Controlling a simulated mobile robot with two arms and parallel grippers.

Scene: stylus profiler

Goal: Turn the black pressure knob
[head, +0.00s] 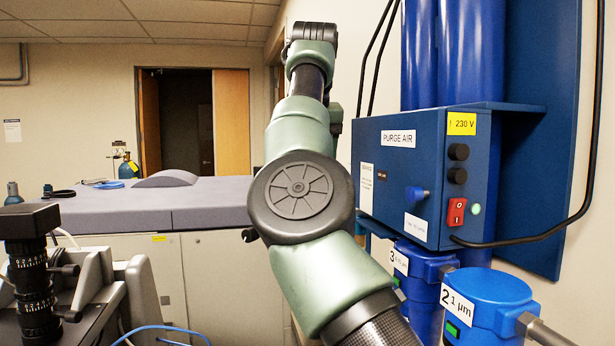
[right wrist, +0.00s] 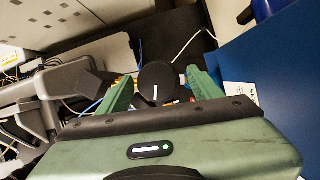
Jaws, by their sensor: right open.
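A round black knob (right wrist: 157,90) with a white pointer line shows in the right wrist view. It appears between the two green fingers of my right gripper (right wrist: 158,76), which is open. There seems to be a gap on both sides of the knob, though its depth relative to the fingertips is hard to tell. In the head view my right arm rises through the middle; its fingers and this knob cannot be made out there. My left gripper is in neither view.
A blue purge air box (head: 398,150) is on the right wall, with a blue knob (head: 417,193), small black caps (head: 458,152) and a red switch (head: 456,212). Blue filter housings (head: 488,290) hang below. A grey-topped bench (head: 190,205) stands behind; a black lens (head: 30,285) is at left.

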